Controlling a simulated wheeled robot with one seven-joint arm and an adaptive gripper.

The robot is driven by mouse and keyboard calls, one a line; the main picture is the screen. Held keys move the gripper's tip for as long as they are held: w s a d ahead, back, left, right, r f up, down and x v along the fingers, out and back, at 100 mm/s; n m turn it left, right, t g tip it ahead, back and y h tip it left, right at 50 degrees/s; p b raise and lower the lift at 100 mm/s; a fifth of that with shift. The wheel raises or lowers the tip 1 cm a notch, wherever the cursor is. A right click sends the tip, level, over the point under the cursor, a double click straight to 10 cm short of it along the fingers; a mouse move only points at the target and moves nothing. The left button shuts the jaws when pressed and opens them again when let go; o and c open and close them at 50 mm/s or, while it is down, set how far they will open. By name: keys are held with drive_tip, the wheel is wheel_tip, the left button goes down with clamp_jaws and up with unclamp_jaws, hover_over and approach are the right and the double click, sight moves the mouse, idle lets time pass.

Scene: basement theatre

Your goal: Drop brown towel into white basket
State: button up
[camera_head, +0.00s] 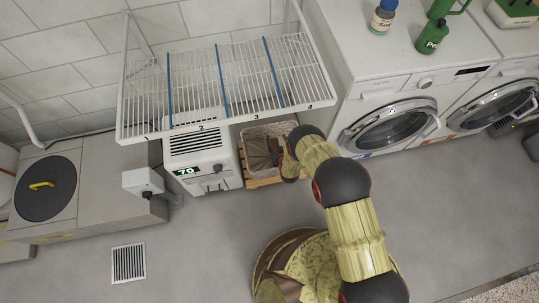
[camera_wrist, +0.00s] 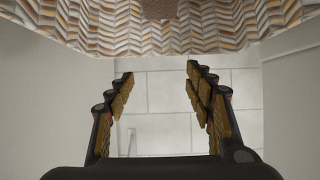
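A pale basket (camera_head: 283,128) stands on the floor under the wire shelf, between the white appliance and the washer. A brown, fan-shaped form (camera_head: 259,152) shows at its opening; I cannot tell whether it is the towel or part of my gripper. In the wrist view, my gripper (camera_wrist: 158,76) is open. Its fingers are apart, with bare tiled wall visible between them. A white and tan herringbone surface (camera_wrist: 200,38), apparently the basket, spans the top. A small fuzzy brown patch (camera_wrist: 170,8), possibly the towel, shows at the top edge. My arm covers the basket's right side.
The wire shelf (camera_head: 235,85) overhangs the basket closely. The white appliance (camera_head: 199,160) with a lit display is at left, the washer (camera_head: 393,123) at right. A wooden slatted base (camera_head: 262,183) shows under the basket. The grey floor in front is mostly clear.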

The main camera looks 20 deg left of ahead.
drive_tip(key=shift+o, duration=1.3)
drive_tip(key=v, duration=1.2)
drive_tip(key=shift+d+f, duration=0.1)
drive_tip(key=shift+f, duration=0.05)
